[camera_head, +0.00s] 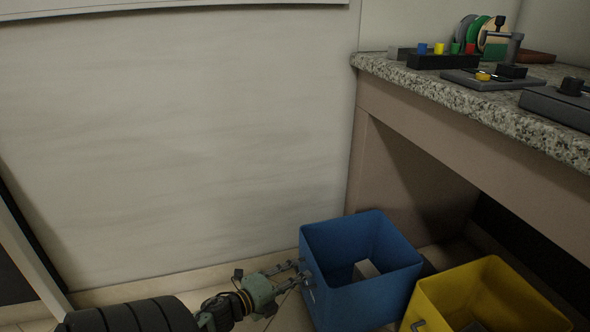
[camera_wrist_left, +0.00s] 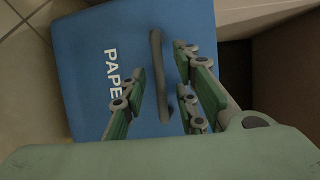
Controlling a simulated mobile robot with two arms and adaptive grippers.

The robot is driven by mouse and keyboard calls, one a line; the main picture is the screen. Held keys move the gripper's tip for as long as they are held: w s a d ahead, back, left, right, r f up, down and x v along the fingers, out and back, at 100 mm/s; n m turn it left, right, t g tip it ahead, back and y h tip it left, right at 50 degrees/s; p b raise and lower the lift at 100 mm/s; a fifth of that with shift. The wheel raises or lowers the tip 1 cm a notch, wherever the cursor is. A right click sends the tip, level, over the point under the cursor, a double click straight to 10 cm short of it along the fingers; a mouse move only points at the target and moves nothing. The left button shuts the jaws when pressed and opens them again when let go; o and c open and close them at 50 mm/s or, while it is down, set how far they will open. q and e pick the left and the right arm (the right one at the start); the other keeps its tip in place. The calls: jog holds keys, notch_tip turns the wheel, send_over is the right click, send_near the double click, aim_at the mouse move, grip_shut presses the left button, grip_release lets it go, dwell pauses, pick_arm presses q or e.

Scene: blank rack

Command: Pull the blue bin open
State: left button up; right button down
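The blue bin (camera_head: 362,297) stands on the floor at the lower middle of the head view, open at the top, with a light grey block (camera_head: 365,269) inside. In the left wrist view the bin's front (camera_wrist_left: 85,60) carries the word "PAPE", partly hidden by a finger. A grey bar handle (camera_wrist_left: 156,70) runs along this front. My left gripper (camera_head: 300,272) is at the bin's left side. In the left wrist view it is open (camera_wrist_left: 160,92), its green-padded fingers on either side of the handle. I cannot tell whether they touch it. My right gripper is not in view.
A yellow bin (camera_head: 480,290) stands close on the right of the blue bin. A granite counter (camera_head: 450,105) with several tools and parts overhangs to the right. A pale wall (camera_head: 180,130) rises behind. Tiled floor (camera_head: 235,268) shows left of the bin.

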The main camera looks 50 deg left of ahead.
pick_arm(q)
jog(key=s+r, duration=0.2)
jog(key=s, duration=0.9)
jog(key=shift+s, duration=0.35)
jog(key=shift+r, duration=0.1)
